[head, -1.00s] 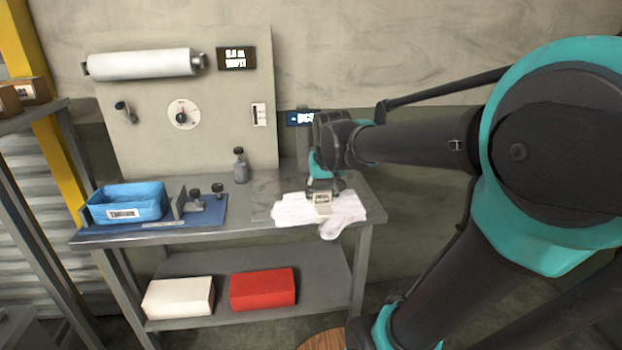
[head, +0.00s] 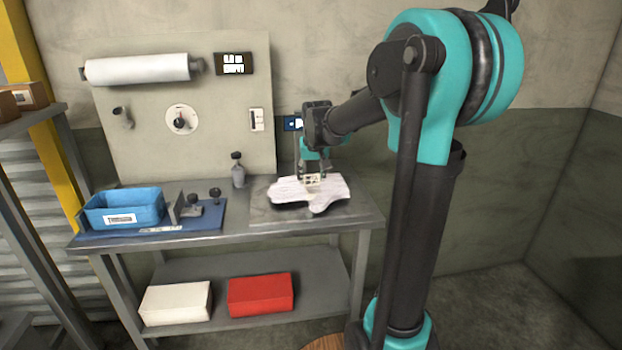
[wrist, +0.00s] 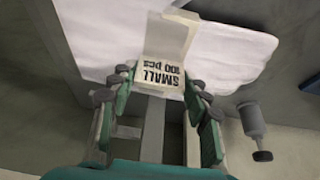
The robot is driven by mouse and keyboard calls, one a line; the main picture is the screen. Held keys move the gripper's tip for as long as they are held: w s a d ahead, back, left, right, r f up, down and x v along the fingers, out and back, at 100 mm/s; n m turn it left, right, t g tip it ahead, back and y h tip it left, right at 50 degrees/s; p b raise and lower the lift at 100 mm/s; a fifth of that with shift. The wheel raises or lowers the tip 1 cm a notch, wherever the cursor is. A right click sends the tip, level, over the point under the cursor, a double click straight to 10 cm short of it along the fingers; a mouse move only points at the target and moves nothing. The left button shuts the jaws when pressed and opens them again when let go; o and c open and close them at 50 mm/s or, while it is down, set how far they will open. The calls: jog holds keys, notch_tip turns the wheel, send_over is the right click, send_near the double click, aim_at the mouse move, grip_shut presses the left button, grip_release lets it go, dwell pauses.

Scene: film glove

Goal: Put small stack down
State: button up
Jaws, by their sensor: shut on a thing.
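The small stack (head: 335,190) is a pile of white gloves with a paper band. In the wrist view the band (wrist: 163,70) reads "SMALL 100 pcs" and lies between my fingertips, with the white gloves (wrist: 232,52) spreading to both sides. My gripper (head: 313,177) points down and is shut on the stack at its band; the fingers also show in the wrist view (wrist: 160,88). The stack lies level over the right part of the metal bench (head: 245,222). A dark shadow runs under its front edge; I cannot tell whether it touches the top.
Left on the bench are a blue bin (head: 125,208) and small black-knobbed fixtures (head: 192,208) on a blue mat. A grey bottle (head: 238,172) stands behind, left of the stack. A white box (head: 175,303) and red box (head: 261,294) sit on the lower shelf.

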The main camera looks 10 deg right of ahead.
aim_at(313, 191)
jog(key=shift+w+f, duration=0.6)
jog(key=shift+w, duration=0.2)
jog(key=shift+f, duration=0.15)
jog(key=o, duration=1.5)
jog(key=shift+f, duration=0.15)
jog(key=shift+o, duration=0.2)
jog(key=v, duration=1.2)
jog(key=shift+s, duration=0.1)
